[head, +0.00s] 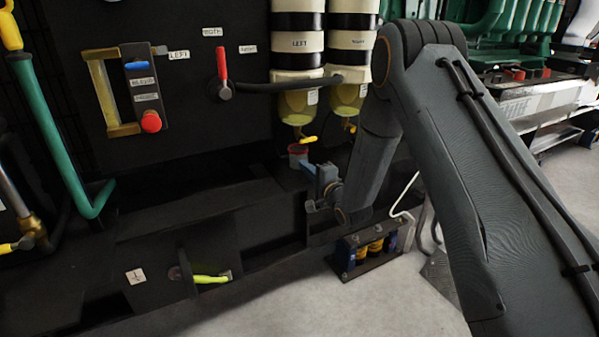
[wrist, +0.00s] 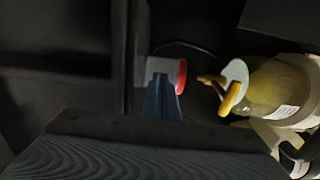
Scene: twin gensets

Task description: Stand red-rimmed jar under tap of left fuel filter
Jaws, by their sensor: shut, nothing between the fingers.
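The red-rimmed jar (head: 297,151) stands on a dark ledge below the yellow-handled tap (head: 307,139) of the left fuel filter (head: 298,103). In the wrist view, which is turned sideways, the jar (wrist: 160,69) shows its red rim facing the brass spout of the tap (wrist: 232,95), with a gap between them. The jar looks upright; whether it is exactly centred under the spout I cannot tell. My gripper (head: 311,172) is close in front of the jar, shut and empty. Its blue fingers (wrist: 161,98) cover part of the jar in the wrist view; contact is unclear.
The right fuel filter (head: 350,95) hangs beside the left one, with its own yellow tap. A red lever (head: 222,68) and black hose are left of the filters. The floor in front is clear.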

